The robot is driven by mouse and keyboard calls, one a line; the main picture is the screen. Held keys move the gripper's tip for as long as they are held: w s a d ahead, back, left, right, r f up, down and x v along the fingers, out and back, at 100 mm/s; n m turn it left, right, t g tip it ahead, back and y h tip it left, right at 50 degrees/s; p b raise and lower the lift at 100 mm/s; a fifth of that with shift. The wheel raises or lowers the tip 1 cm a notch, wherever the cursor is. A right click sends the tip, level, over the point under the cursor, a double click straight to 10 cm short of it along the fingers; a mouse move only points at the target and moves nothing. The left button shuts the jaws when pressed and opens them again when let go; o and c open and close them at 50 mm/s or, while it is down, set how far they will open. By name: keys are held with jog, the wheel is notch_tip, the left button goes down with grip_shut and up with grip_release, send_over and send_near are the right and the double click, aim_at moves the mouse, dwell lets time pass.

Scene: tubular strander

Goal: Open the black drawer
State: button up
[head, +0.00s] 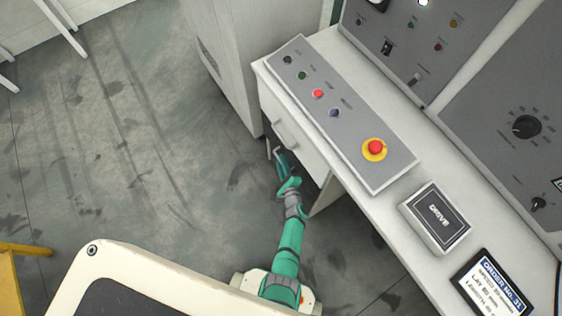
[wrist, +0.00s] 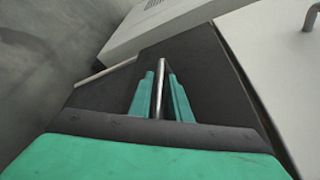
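The black drawer's dark front (wrist: 205,65) fills the middle of the wrist view, below a pale panel. A thin metal bar, its handle (wrist: 160,88), stands out from it. My gripper (wrist: 161,76) has its two green fingers on either side of this bar, with narrow dark gaps showing between bar and fingers. It looks open around the handle, not clamped. In the head view my gripper (head: 279,158) is low beside the desk, just under the white drawer (head: 291,138). The black drawer's front is mostly hidden there, and I cannot tell how far it stands out.
The white drawer above has its own bar handle (head: 284,134). The desk top carries a grey button panel (head: 335,110) with a red emergency stop (head: 375,148) and a DRIVE box (head: 436,216). A tall pale cabinet (head: 235,60) stands behind. The floor (head: 130,140) to the left is clear.

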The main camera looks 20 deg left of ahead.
jog(key=shift+w+a+f, duration=0.1)
jog(key=shift+w+a, duration=0.15)
jog(key=shift+w, duration=0.05)
